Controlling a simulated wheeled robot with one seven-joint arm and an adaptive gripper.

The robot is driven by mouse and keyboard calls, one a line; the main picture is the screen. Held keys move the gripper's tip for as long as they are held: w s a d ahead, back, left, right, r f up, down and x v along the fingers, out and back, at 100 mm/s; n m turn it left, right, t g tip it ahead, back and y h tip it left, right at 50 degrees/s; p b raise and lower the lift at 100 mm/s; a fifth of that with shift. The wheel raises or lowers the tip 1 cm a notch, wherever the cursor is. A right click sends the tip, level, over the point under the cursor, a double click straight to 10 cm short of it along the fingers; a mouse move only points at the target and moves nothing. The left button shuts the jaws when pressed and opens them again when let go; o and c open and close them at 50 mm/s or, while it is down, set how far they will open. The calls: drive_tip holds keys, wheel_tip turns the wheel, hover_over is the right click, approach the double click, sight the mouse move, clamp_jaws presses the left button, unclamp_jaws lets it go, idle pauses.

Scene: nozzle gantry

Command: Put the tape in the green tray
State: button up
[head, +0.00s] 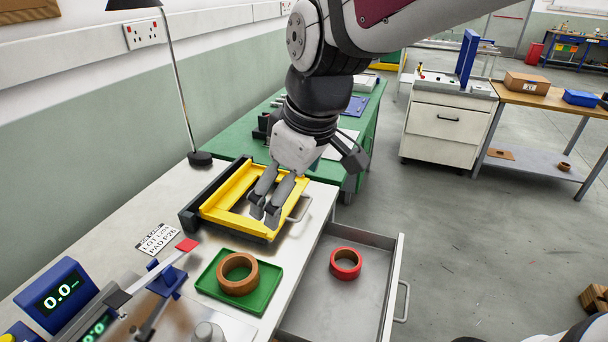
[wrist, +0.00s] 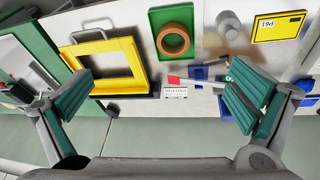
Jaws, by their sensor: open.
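A brown ring-shaped roll (head: 237,288), which looks like a roll of tape, lies flat in the green tray (head: 268,287) on the white bench. In the wrist view the brown roll (wrist: 173,56) shows in the green tray (wrist: 155,18) at the top. A red roll of tape (head: 345,271) lies flat in the open drawer, right of the tray. My gripper (head: 264,210) is open and empty above the yellow frame, behind the tray and apart from both rolls. Its two fingers stand wide apart in the wrist view (wrist: 162,95).
A yellow frame (head: 215,214) with a metal handle sits on the bench beneath my gripper. The grey drawer (head: 310,310) stands pulled out at the bench's right. A blue display unit (head: 57,290) and a red-tipped device (head: 187,245) are left of the tray. A lamp (head: 200,158) stands behind.

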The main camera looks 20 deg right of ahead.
drive_tip(key=s+d+r+m+t, duration=0.1)
drive_tip(key=s+d+m, duration=0.1)
drive_tip(key=s, duration=0.3)
drive_tip(key=s+d+r+m+t+h, duration=0.1)
drive_tip(key=s+r+m, duration=0.1)
drive_tip(key=s+m, duration=0.3)
drive_tip(key=shift+s+d+r, duration=0.25)
drive_tip(key=shift+s+d, duration=0.15)
drive_tip(key=shift+s, duration=0.05)
